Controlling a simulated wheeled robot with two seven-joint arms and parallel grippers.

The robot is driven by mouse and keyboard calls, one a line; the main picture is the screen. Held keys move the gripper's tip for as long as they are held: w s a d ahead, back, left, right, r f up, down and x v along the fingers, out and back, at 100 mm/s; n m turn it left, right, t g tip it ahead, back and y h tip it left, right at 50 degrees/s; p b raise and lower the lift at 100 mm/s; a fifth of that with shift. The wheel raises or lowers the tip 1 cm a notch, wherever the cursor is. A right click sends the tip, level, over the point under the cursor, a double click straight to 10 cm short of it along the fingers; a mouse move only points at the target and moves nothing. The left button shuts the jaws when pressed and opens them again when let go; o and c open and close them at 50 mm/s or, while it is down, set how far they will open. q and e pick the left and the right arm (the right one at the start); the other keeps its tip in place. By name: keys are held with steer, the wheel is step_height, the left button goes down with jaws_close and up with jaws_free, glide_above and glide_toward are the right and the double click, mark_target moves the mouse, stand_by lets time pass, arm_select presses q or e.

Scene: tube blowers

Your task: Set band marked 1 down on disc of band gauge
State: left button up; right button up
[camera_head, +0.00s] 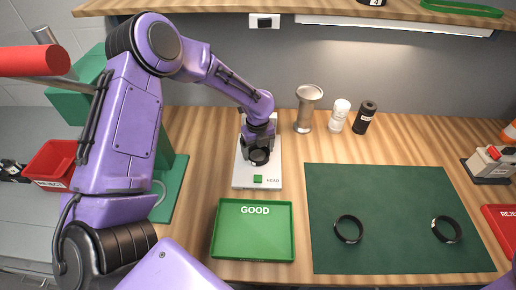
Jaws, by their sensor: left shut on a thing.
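The band gauge (243,176) is a pale plate with a green button at its front, standing at the back of the table. My left gripper (258,146) is over it, pointing down, shut on a dark band (259,157). The band is at the gauge's disc, which is mostly hidden by the band and gripper. I cannot tell whether the band touches the disc, and its mark is not readable. My right gripper is not in view.
Two dark bands (348,229) (446,230) lie on the green mat (400,190). The green GOOD tray (253,231) in front of the gauge is empty. A metal cup (305,108), a white bottle (339,115) and a dark bottle (364,117) stand right of the gauge.

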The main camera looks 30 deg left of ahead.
arm_select(q)
steer(key=o, duration=0.8)
steer(key=shift+o, duration=0.2)
step_height(320, 180, up, 11)
steer(key=b, duration=0.2)
steer(key=shift+f, duration=0.2)
